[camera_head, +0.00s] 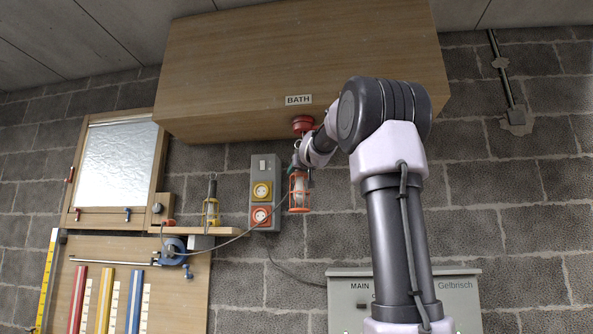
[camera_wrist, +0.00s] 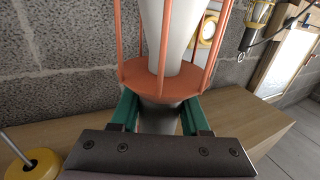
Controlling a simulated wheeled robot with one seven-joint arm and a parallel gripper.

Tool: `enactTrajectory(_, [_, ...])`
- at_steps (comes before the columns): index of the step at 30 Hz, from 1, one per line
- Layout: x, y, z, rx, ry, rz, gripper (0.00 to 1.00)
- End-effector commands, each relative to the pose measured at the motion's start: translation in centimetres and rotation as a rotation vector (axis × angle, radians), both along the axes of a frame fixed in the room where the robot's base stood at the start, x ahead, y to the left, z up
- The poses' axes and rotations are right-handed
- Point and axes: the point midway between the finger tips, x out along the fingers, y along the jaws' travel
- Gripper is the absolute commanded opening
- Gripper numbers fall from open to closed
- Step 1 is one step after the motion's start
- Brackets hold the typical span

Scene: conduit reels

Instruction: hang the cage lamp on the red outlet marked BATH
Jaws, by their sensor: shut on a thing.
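The orange cage lamp (camera_head: 299,192) hangs upright below my gripper (camera_head: 298,164). In the wrist view its orange cage (camera_wrist: 165,82) rises away from the green fingers, which are shut on its grey neck. The red outlet (camera_head: 303,124) is on the underside of the wooden box, beside the BATH label (camera_head: 298,100). My gripper and the lamp are just below this outlet, with a gap between cage and outlet. My wrist partly covers the space between them, so I cannot tell whether the lamp's top touches the outlet.
The wooden box (camera_head: 290,55) overhangs the wall. A yellow fitting with a rod (camera_wrist: 35,164) is under the box.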

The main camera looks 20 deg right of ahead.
Motion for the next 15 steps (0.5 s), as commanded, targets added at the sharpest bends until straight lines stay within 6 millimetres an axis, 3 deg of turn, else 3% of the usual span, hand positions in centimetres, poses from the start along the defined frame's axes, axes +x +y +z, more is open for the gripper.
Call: enactTrajectory(15, [2.6, -1.8, -0.3, 0.000, 0.000, -0.001, 0.00])
